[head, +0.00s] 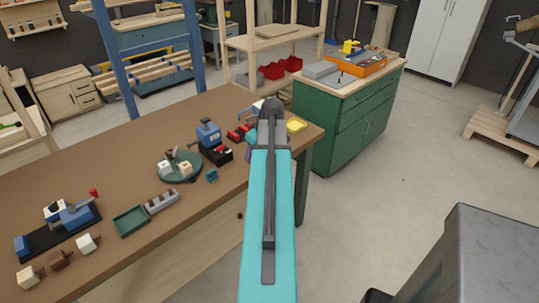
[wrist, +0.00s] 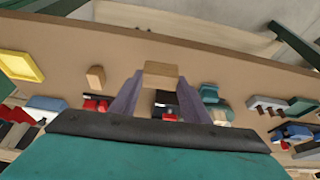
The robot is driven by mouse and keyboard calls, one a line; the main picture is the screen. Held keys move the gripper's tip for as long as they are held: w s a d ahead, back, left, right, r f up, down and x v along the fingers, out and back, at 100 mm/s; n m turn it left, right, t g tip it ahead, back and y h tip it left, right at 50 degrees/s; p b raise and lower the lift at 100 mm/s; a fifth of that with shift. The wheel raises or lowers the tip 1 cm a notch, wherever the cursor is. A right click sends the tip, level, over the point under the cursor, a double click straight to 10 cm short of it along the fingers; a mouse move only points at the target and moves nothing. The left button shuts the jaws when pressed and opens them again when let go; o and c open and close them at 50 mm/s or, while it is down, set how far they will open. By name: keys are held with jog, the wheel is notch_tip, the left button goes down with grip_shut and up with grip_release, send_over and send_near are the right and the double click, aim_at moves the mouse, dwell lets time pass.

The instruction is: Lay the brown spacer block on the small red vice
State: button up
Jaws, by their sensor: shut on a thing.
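My gripper (wrist: 160,84) is shut on a light brown block, which I take as the brown spacer block (wrist: 161,69), held between the fingertips in the wrist view. In the head view my own arm hides the block and most of the gripper. The small red vice (head: 239,132) stands on the brown bench just left of my arm. It also shows in the wrist view (wrist: 95,103), to the left of my left finger and partly cut off by my wrist. The held block is apart from the vice. Its height above the bench is hard to tell.
A second tan block (wrist: 96,77) stands near the red vice. A blue machine on a black base (head: 208,137), a round green plate (head: 178,169) and a small teal piece (head: 211,175) stand to the left. A yellow tray (head: 297,125) lies near the bench corner.

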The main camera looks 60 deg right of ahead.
jog(key=w+a+r+n, duration=0.1)
jog(key=w+a+r, duration=0.3)
jog(key=w+a, duration=0.75)
jog(key=w+a+r+n, duration=0.1)
jog(key=w+a+r, duration=0.3)
jog(key=w+a, duration=0.75)
jog(key=w+a+r, duration=0.1)
jog(key=a+r, duration=0.2)
jog(key=a, duration=1.4)
jog(key=w+a+r+n+y, duration=0.1)
jog(key=a+r, duration=0.2)
jog(key=a, duration=1.4)
jog(key=shift+a+r, duration=0.35)
jog(key=shift+r, duration=0.05)
